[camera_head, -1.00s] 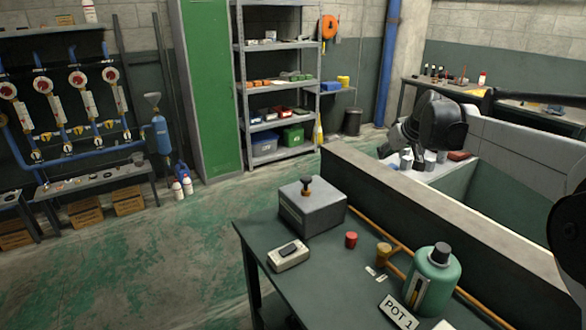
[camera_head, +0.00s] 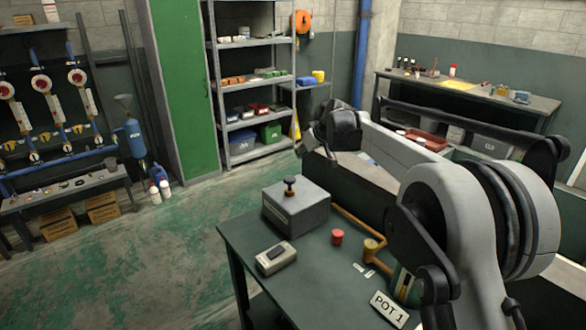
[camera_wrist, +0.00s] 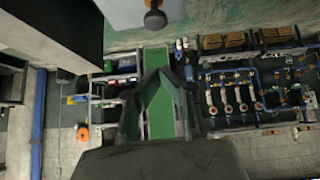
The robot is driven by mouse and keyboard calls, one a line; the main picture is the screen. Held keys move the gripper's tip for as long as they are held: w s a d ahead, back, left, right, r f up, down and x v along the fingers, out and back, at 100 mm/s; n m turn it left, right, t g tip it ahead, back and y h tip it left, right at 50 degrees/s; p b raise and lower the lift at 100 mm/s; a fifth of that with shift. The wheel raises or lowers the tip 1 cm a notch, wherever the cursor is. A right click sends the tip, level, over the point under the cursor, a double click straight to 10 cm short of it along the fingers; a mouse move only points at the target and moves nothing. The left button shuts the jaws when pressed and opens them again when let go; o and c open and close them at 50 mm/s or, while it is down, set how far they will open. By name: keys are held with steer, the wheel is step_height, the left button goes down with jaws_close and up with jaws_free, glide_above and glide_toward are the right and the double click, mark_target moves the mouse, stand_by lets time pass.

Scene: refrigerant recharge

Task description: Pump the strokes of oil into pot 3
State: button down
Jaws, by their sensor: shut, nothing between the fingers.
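My gripper (camera_wrist: 158,76) shows in the wrist view with its two fingers drawn together, shut and empty. In the head view I cannot make out its fingers. A grey box with a dark knob on top (camera_head: 296,207) stands on the dark green table. A dark round knob on a stem (camera_wrist: 155,19) shows at the top edge of the wrist view, beyond the fingertips and apart from them; it looks like the box's knob. A POT 1 sign (camera_head: 389,308) stands at the table's front, by a green pot (camera_head: 402,286) mostly hidden behind my arm. I see no pot 3 label.
On the table (camera_head: 320,262) are a grey handheld device (camera_head: 276,258), a red cap (camera_head: 337,237) and a brass-coloured fitting (camera_head: 371,247). A shelf rack (camera_head: 252,90), green locker (camera_head: 180,85) and gauge manifold (camera_head: 60,115) stand behind. The floor left of the table is clear.

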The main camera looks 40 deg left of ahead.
steer(key=p, duration=0.2)
glide_above(291, 180)
steer(key=f, duration=0.7)
steer(key=shift+w+a, duration=0.1)
steer(key=shift+a, duration=0.25)
step_height(291, 180, down, 2)
steer(key=shift+f, duration=0.2)
steer(key=shift+d+f+p, duration=0.15)
steer(key=shift+f+p, duration=0.2)
steer(key=shift+f, duration=0.55)
steer(key=shift+f, duration=0.1)
step_height(291, 180, down, 3)
steer(key=b, duration=0.2)
steer(key=shift+b, duration=0.4)
